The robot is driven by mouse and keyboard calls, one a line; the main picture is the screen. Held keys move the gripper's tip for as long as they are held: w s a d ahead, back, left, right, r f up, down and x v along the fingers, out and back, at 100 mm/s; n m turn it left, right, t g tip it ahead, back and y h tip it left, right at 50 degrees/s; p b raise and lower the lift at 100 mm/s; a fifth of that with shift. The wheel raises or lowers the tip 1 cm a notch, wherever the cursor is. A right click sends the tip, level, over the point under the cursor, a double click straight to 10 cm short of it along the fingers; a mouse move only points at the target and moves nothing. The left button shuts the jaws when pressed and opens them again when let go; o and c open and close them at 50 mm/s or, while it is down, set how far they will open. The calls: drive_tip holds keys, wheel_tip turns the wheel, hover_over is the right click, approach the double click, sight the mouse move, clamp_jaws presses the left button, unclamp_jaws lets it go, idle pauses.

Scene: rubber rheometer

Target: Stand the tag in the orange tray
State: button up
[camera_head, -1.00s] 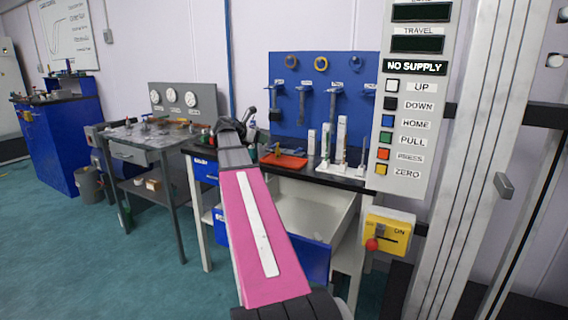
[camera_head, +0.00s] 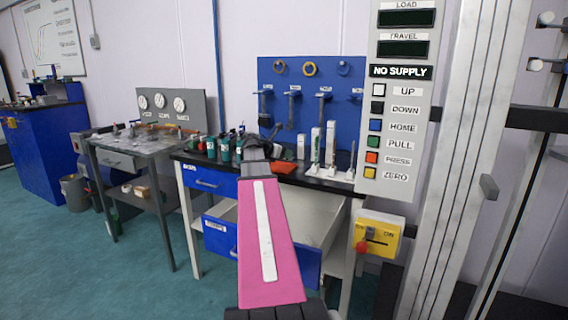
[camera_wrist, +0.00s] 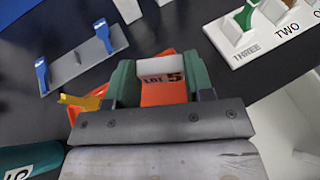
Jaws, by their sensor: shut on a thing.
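The tag is a small white block marked "LOT 5" (camera_wrist: 160,66), seen between the two green fingers of my gripper (camera_wrist: 161,76) in the wrist view. My gripper is shut on it. The orange tray (camera_wrist: 95,99) lies beneath and around the fingers in that view, and orange shows just below the tag. I cannot tell whether the tag touches the tray. In the head view the orange tray (camera_head: 285,168) is partly hidden behind my arm, on the dark bench top. My gripper (camera_head: 254,148) is there over the bench, and the tag is not discernible.
A yellow piece (camera_wrist: 80,102) is at the tray's left. A grey holder with blue posts (camera_wrist: 85,62) stands beyond it. A white numbered rack (camera_wrist: 262,40) is at upper right. A green cylinder (camera_wrist: 30,163) is at lower left. An open drawer (camera_head: 310,215) juts below the bench.

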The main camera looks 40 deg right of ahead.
sight(284, 169)
drive_tip(key=shift+f, duration=2.05)
drive_tip(key=o, duration=0.9)
drive_tip(key=shift+f, duration=0.15)
drive_tip(key=shift+s, duration=0.1)
drive_tip(key=shift+s, duration=0.1)
drive_tip(key=shift+a+r, duration=0.1)
drive_tip(key=shift+r, duration=0.1)
drive_tip(key=w+v, duration=0.1)
drive_tip(key=v, duration=1)
drive_tip(key=shift+s+a, duration=0.35)
drive_tip(key=shift+s, duration=0.05)
drive_tip(key=shift+r, duration=0.1)
